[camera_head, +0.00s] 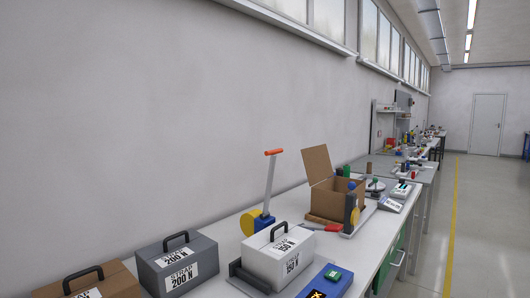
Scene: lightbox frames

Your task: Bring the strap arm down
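The strap arm (270,185) stands raised, a thin grey lever leaning slightly to the right at its top. An orange grip (274,152) crosses its upper end. Its lower end meets a yellow disc (250,222) and a blue base (264,222) on the white bench (221,238). The white box in front comes close to the base in the picture. My gripper is not in view.
A white box marked 150 N (279,256), a grey box marked 200 N (178,268) and a brown box (94,285) stand in front, each with a handle. A blue device (330,281) sits at right. An open cardboard box (325,203) stands behind. Floor (485,230) at right is clear.

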